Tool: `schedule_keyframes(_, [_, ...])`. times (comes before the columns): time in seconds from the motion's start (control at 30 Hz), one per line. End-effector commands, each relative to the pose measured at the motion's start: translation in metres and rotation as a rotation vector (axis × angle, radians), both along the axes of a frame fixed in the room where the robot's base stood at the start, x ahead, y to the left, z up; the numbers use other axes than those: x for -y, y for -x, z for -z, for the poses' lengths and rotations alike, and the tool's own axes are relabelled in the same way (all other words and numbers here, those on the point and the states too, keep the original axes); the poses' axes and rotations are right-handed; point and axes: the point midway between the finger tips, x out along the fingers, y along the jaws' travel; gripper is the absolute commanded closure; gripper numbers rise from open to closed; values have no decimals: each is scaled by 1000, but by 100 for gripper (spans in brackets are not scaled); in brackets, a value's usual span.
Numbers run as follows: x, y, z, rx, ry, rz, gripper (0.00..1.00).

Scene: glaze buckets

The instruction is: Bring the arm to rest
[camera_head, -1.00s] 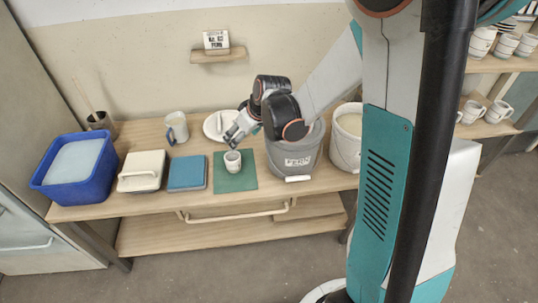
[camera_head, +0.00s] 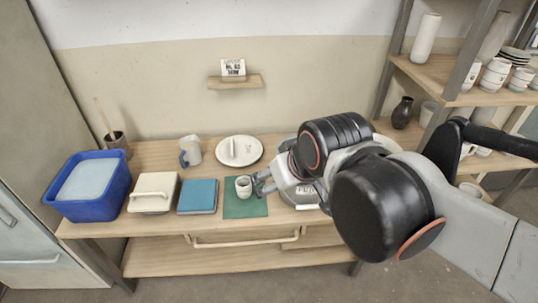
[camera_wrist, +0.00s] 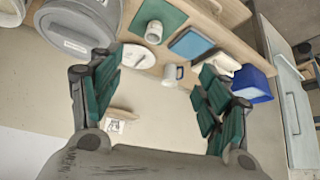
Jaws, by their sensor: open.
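My gripper (camera_head: 263,184) shows in the head view at the end of my arm, just right of a small white cup (camera_head: 244,187) in the picture. The cup stands upright on a green mat (camera_head: 245,208). In the wrist view my gripper (camera_wrist: 158,98) has its two green-padded fingers wide apart, with nothing between them. The cup (camera_wrist: 154,32) shows beyond the fingers, apart from them. A grey bucket (camera_wrist: 78,28) with a label stands at the upper left there. My arm hides most of it in the head view.
A blue tub (camera_head: 108,202), a white lidded box (camera_head: 152,205), a blue block (camera_head: 197,197), a mug (camera_head: 191,151) and a round white lid (camera_head: 251,158) stand on the bench. A small wall shelf (camera_head: 235,82) holds a sign. Shelves with pottery (camera_head: 427,37) are at right.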

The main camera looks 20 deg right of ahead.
Motion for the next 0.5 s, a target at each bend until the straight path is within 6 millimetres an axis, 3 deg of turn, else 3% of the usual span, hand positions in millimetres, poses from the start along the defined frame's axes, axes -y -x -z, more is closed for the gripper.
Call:
schedule_keyframes(0.2, [0,22,1,13,-5,29,30])
schedule_keyframes(0.5, [1,24,1,15,-6,33,30])
